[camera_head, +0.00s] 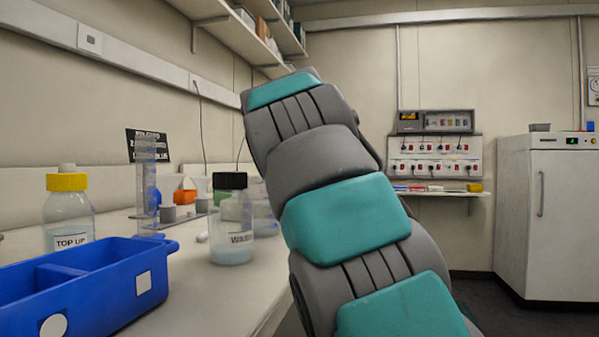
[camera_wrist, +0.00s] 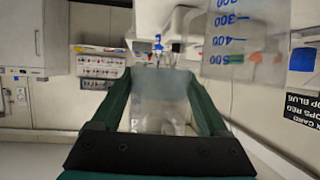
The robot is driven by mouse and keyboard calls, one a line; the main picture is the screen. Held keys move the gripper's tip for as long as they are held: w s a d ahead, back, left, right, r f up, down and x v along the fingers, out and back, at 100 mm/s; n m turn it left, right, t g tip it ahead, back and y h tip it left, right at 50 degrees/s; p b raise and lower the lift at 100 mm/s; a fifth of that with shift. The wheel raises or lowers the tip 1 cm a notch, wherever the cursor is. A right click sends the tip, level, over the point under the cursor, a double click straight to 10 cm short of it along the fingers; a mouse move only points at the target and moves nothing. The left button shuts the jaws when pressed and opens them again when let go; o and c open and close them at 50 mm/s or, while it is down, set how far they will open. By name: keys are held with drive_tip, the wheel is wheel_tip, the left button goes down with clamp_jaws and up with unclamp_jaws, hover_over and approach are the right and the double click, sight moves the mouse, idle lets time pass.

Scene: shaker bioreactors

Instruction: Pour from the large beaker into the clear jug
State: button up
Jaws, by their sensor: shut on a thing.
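My gripper (camera_wrist: 160,78) shows in the wrist view, which looks upside down. Its two green fingers are shut on a clear, translucent vessel (camera_wrist: 160,100), which I take to be the large beaker; its rim and contents are hard to make out. A clear vessel with blue graduation marks (camera_wrist: 230,42), probably the clear jug, is close by at the upper right of the wrist view, cut off by the frame edge. In the head view my arm hides the gripper and the held vessel. A clear vessel (camera_head: 265,219) shows partly behind the arm there; I cannot tell which it is.
On the bench stand a blue divided tray (camera_head: 105,304), a yellow-capped bottle (camera_head: 68,215), a dark-capped bottle (camera_head: 231,235), a tall clear cylinder (camera_head: 147,185) and an orange item (camera_head: 184,196). A shelf (camera_head: 230,30) overhangs the bench. The floor at right before the white cabinet (camera_head: 548,215) is clear.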

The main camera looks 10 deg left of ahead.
drive_tip(key=shift+n+h, duration=0.5)
drive_tip(key=shift+s+d+f+b, duration=0.1)
drive_tip(key=shift+d+f+b, duration=0.1)
drive_tip(key=shift+f+b, duration=0.7)
drive_tip(key=shift+d+f+b, duration=0.15)
drive_tip(key=shift+f+b, duration=0.25)
drive_tip(key=shift+f, duration=0.9)
drive_tip(key=p, duration=0.1)
drive_tip(key=r+n+h+p, duration=0.1)
drive_tip(key=p, duration=0.1)
drive_tip(key=shift+s+d+r+n, duration=0.1)
drive_tip(key=shift+d+r+n, duration=0.2)
drive_tip(key=shift+d, duration=0.1)
drive_tip(key=p, duration=0.2)
drive_tip(key=r+n+h+p, duration=0.1)
drive_tip(key=p, duration=0.1)
drive_tip(key=shift+a+r+n, duration=0.15)
drive_tip(key=shift+a+n, duration=0.15)
drive_tip(key=shift+a, duration=0.05)
drive_tip(key=r+p, duration=0.1)
drive_tip(key=a+r+p, duration=0.1)
drive_tip(key=p, duration=0.1)
drive_tip(key=r+n+h+p, duration=0.1)
drive_tip(key=p, duration=0.1)
drive_tip(key=shift+w+a+r, duration=0.15)
drive_tip(key=shift+w+a, duration=0.1)
drive_tip(key=shift+a, duration=0.1)
drive_tip(key=shift+s+n+h+p, duration=0.1)
drive_tip(key=shift+n+h+p, duration=0.3)
drive_tip(key=shift+p, duration=0.25)
